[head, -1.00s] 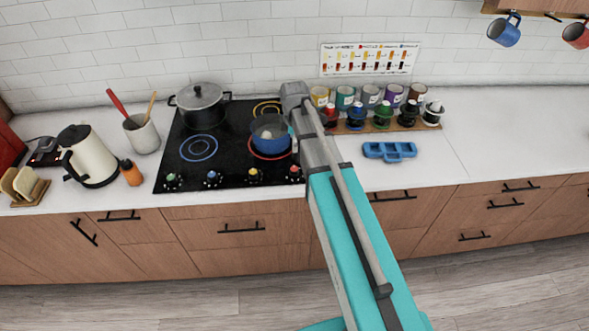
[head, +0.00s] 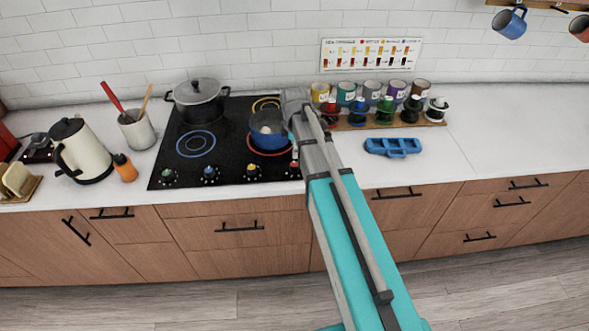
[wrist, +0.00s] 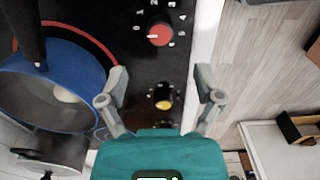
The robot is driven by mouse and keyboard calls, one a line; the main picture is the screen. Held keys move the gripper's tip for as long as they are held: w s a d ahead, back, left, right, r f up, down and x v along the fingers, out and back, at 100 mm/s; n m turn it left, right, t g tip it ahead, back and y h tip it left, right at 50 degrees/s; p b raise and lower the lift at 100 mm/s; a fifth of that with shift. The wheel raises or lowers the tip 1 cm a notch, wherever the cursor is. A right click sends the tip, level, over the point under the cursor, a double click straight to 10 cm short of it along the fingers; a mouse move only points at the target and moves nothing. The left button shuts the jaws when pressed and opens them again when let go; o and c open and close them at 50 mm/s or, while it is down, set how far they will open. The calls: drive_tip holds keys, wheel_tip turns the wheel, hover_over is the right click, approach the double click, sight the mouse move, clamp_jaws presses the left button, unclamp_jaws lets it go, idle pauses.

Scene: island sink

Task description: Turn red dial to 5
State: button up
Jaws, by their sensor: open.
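The red dial (wrist: 160,34) sits on the black stove's front edge, ringed by small white numbers. Its white mark points left in the wrist view, and the number there is hard to read. In the head view the red dial (head: 293,171) is the rightmost knob, close beside my arm. My gripper (wrist: 161,76) is open and empty, with its two fingers spread to either side of the line of knobs. The red dial lies beyond the fingertips, and the yellow dial (wrist: 163,104) shows between the fingers. In the head view my wrist largely hides the gripper.
A blue pot (wrist: 50,92), also in the head view (head: 266,135), stands on the red-ringed burner near my left finger. A dark pot (head: 198,100) stands behind. A blue tray (head: 392,147) lies right of the stove. The counter (head: 480,145) farther right is clear.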

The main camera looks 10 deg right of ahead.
sight(294, 164)
drive_tip(key=shift+f+b, duration=3.9)
drive_tip(key=shift+f, duration=0.3)
drive_tip(key=shift+c, duration=0.2)
drive_tip(key=c, duration=1.1)
